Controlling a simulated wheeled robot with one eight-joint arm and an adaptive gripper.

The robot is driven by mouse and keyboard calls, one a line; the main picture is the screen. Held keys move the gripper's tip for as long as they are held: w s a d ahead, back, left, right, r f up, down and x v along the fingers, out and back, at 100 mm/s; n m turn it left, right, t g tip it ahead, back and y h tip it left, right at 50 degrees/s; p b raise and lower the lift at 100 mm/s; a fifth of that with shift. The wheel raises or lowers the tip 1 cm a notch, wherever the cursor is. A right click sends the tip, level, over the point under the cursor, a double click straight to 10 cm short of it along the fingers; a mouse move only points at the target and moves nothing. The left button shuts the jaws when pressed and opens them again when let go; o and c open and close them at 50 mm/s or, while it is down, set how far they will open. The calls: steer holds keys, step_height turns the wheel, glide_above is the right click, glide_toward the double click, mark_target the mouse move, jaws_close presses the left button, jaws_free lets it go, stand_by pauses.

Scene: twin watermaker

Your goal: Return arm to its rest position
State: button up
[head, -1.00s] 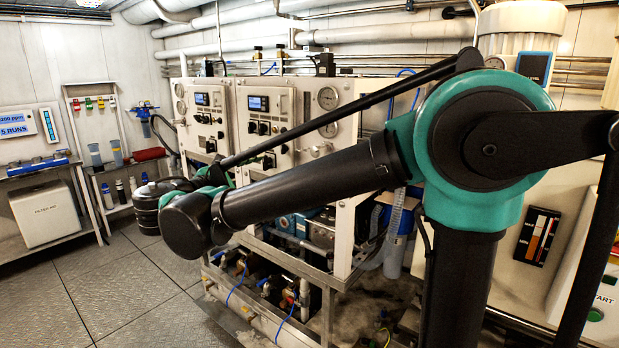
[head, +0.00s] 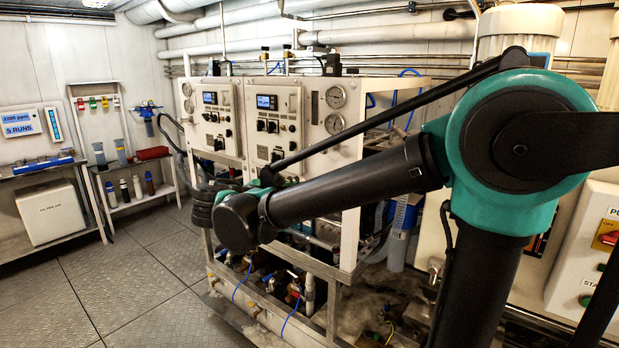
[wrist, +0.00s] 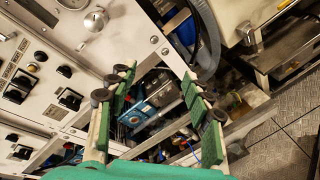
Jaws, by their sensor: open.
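My arm crosses the right and middle of the head view, with a big green and black joint at the right and a dark link reaching left. My gripper is not visible in the head view. In the wrist view my gripper (wrist: 160,108) is open, its two green-padded fingers apart with nothing between them. Beyond the fingers are the machine's lower frame and pipework. The white watermaker panel (head: 277,122) with gauges and switches stands behind my arm, and it also shows at the left of the wrist view (wrist: 60,50).
Pipes and valves (head: 290,288) sit low in the machine frame, close below my arm. A white control box (head: 585,255) is at the right. A shelf with bottles (head: 138,188) and a white case (head: 50,212) stand at the left. The floor (head: 110,285) at lower left is clear.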

steer(key=s+d+f+m+g+y, duration=0.2)
steer(key=d+f+m+g, duration=0.1)
steer(key=d+f, duration=0.6)
steer(key=s+d+f+m+g+y, duration=0.1)
steer(key=d+f+m+g+y, duration=0.2)
steer(key=d+f, duration=0.55)
steer(key=s+d+f+m+g+y, duration=0.1)
steer(key=s+d+f+m+y, duration=0.3)
steer(key=s+f+m, duration=0.7)
steer(key=shift+f+y, duration=0.7)
steer(key=shift+f, duration=0.3)
stand_by(1.3)
